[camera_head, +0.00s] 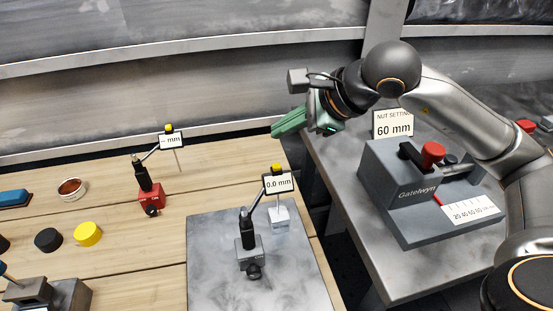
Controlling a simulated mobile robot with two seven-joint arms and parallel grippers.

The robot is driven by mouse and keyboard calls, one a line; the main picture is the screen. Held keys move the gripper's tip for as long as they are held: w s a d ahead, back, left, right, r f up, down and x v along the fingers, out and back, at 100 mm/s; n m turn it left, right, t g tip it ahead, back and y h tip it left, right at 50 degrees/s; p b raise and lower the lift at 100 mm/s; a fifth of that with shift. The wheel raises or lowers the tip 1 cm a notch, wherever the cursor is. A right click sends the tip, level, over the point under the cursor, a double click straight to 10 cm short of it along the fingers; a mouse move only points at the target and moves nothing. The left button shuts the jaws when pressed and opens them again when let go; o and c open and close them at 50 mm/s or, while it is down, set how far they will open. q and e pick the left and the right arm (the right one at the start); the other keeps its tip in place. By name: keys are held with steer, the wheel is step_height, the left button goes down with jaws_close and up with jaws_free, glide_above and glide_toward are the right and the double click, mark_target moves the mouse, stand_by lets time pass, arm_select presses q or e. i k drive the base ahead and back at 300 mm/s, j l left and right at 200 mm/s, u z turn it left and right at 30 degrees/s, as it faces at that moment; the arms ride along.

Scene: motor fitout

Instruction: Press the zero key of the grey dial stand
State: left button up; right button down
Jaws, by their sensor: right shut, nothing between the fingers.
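The grey dial stand (249,252) stands on a grey metal plate (208,283). Its display (279,184) reads 0.0 mm and has a small yellow key (277,168) on its top edge. A pale block (279,217) is under the display. My right gripper (276,131), with green fingers, is shut and empty. It shows above the yellow key in the picture, clear of it, with the fingers pointing left. My left gripper is not in view.
A red dial stand (151,196) with its own yellow-topped display (171,140) stands to the left. Yellow (88,234) and black (48,240) discs lie on the wooden bench. A grey Gatelwyn machine (400,205) and a 60 mm sign (393,125) stand at right, beneath my arm.

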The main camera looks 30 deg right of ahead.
mark_target(253, 271)
steer(key=k, duration=1)
